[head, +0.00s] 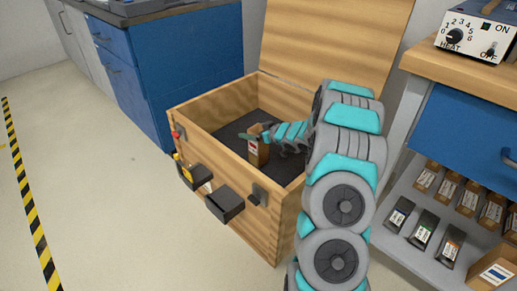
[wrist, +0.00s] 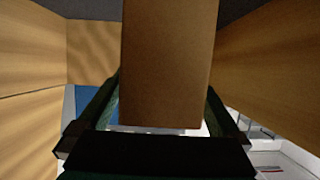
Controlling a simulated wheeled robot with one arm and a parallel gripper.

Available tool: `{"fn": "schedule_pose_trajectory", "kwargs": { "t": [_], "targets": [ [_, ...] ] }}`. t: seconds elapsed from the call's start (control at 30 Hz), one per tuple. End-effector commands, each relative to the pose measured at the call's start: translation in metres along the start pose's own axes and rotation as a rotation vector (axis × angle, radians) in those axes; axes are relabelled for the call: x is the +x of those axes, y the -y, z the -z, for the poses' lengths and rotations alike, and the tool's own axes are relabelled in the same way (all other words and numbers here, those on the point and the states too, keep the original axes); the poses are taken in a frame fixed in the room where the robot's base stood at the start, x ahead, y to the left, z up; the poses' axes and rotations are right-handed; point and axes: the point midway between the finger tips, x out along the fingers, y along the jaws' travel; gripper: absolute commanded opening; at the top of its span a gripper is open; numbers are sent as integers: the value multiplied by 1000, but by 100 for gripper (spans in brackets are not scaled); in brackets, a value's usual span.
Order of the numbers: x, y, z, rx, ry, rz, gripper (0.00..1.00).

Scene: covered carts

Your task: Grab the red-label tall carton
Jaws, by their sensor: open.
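A tall brown carton (head: 260,155) stands inside an open wooden chest (head: 238,193), on its dark floor. Its label is small in the head view, pale with some red. My gripper (head: 262,133) reaches down into the chest at the carton's upper part. In the wrist view the carton's plain brown face (wrist: 168,60) fills the middle, between the two fingers of my gripper (wrist: 163,112). The fingers are open, one along each side of the carton. I cannot tell whether either finger touches it.
The chest's raised lid (head: 335,45) stands behind, and its walls surround my gripper closely. Dark boxes (head: 226,205) jut from its front. A blue cabinet (head: 185,65) is behind left; a shelf (head: 450,225) with several small cartons is at right. Floor at left is clear.

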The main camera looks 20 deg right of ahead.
Motion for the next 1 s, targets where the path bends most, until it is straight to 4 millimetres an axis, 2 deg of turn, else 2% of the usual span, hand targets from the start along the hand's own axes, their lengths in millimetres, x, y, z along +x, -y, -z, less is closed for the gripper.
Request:
{"fn": "schedule_pose_trajectory", "kwargs": {
  "t": [0.07,0.9,0.97,1.0],
  "targets": [
    [0,0,0,0,0,0,100],
    [-1,0,0,0,1,0,7],
    [-1,0,0,0,1,0,0],
    [-1,0,0,0,1,0,0]
  ]
}}
